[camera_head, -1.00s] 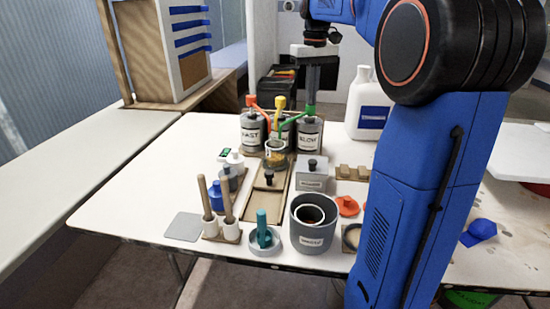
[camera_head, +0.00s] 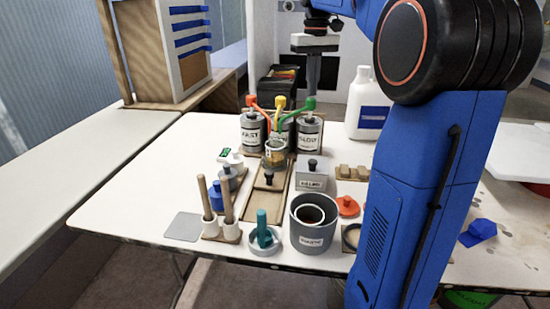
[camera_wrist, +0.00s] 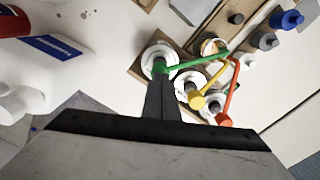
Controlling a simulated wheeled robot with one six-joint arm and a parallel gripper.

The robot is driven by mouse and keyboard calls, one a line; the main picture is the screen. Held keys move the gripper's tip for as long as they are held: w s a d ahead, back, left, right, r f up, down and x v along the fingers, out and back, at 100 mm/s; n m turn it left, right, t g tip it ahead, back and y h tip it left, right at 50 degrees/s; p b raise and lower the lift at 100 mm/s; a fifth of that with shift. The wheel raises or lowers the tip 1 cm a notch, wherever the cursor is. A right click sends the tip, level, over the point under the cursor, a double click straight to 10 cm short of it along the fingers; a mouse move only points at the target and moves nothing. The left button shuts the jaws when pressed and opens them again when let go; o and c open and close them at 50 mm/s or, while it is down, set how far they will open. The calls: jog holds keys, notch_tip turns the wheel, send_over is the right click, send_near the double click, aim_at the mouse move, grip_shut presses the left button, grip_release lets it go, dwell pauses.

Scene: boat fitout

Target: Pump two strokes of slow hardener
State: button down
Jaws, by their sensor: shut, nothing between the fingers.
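The slow hardener can (camera_head: 309,136) is grey, carries a SLOW label and stands at the right of three pump cans. Its green pump head (camera_head: 310,103) is up, with its spout angled left; it also shows in the wrist view (camera_wrist: 160,67). A small cup (camera_head: 274,152) stands in front of the cans beneath the spouts. My gripper (camera_head: 312,92) is shut and empty, pointing down just above the green head. In the wrist view the fingertips (camera_wrist: 160,80) overlap the head; I cannot tell whether they touch.
The FAST can (camera_head: 252,134) with a red head and a can with a yellow head (camera_head: 280,102) stand close to the left. A white jug (camera_head: 369,105) stands to the right. A grey waste bin (camera_head: 313,224) and stirring sticks (camera_head: 215,205) are at the front.

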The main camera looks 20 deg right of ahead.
jog(key=shift+r, duration=1.55)
jog(key=shift+s, duration=0.1)
